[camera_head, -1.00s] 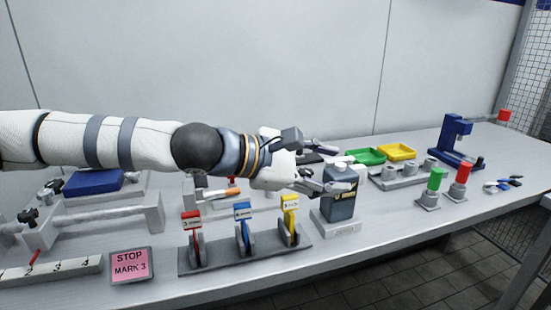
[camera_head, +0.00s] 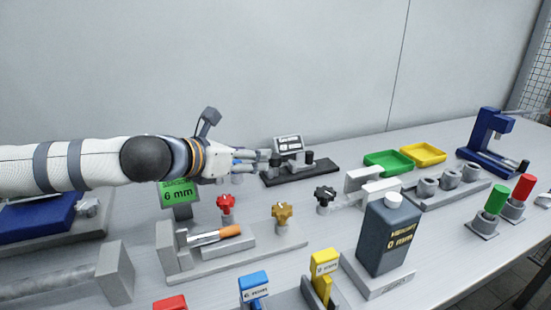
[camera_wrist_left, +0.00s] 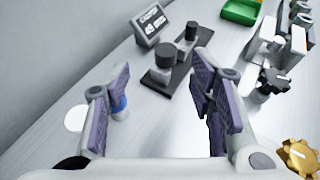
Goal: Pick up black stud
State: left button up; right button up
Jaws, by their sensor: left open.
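A black base (camera_head: 322,168) stands at the back of the table. Two upright black cylinders rise from it: a left one (camera_head: 275,159) and a right one (camera_head: 309,157). Which is the black stud, I cannot tell. In the left wrist view the nearer cylinder (camera_wrist_left: 165,54) and the farther cylinder (camera_wrist_left: 191,31) lie beyond the fingertips, between the finger lines. My left gripper (camera_head: 261,161) is open and empty, close to the left cylinder; in the left wrist view its purple-padded fingers (camera_wrist_left: 162,78) are wide apart. My right gripper is not in view.
A small display (camera_head: 289,143) stands behind the base. Red (camera_head: 226,202), yellow (camera_head: 282,211) and black (camera_head: 325,194) star knobs are in front. A grey bottle (camera_head: 387,240), a green tray (camera_head: 388,163) and a yellow tray (camera_head: 424,153) are to the right.

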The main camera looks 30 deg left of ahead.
aim_at(273, 157)
pick_arm(q)
jog(key=x, duration=0.6)
jog(key=b+x, duration=0.1)
jog(key=x, duration=0.2)
jog(key=shift+s+d+f, duration=0.2)
jog(key=shift+d+f, duration=0.15)
jog(key=shift+d, duration=0.05)
jog(key=shift+w, duration=0.3)
grip_shut()
